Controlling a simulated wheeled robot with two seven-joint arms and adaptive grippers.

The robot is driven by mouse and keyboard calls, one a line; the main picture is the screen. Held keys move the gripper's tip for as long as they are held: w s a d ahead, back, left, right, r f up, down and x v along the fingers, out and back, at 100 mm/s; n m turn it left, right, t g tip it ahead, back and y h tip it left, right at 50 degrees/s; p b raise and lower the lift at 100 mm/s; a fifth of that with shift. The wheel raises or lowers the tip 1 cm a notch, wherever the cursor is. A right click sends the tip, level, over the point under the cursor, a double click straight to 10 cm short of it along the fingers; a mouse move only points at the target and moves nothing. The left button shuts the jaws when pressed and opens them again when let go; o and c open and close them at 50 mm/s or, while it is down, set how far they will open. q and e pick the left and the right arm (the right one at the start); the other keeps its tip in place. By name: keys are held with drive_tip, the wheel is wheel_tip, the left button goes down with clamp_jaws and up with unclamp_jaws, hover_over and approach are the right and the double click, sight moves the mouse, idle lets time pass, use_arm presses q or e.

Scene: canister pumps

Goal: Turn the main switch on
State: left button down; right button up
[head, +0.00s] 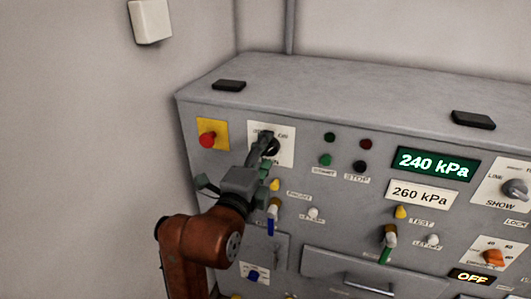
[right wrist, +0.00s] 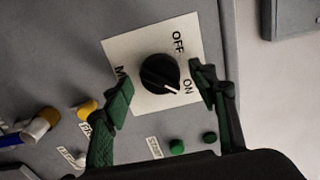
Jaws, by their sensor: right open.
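The main switch is a black round knob (right wrist: 160,73) on a white plate (right wrist: 135,48) with OFF and ON printed on it. In the right wrist view its white pointer mark lies on the ON side, turned away from OFF. In the head view the knob (head: 271,147) is partly hidden by my right gripper (head: 264,152). My right gripper is open, with its green-padded fingers (right wrist: 160,98) on either side of the knob. I cannot tell whether a finger touches it. My left gripper is not in view.
A red emergency button on a yellow plate (head: 213,134) is left of the switch. Green (head: 325,160) and dark push buttons are to its right. Yellow and blue valve levers (head: 271,221) sit below. Displays read 240 kPa (head: 437,164) and 260 kPa (head: 421,194).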

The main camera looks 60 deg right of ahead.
drive_tip(key=v, duration=1.1)
drive_tip(key=shift+a, duration=0.3)
drive_tip(key=shift+s, duration=0.1)
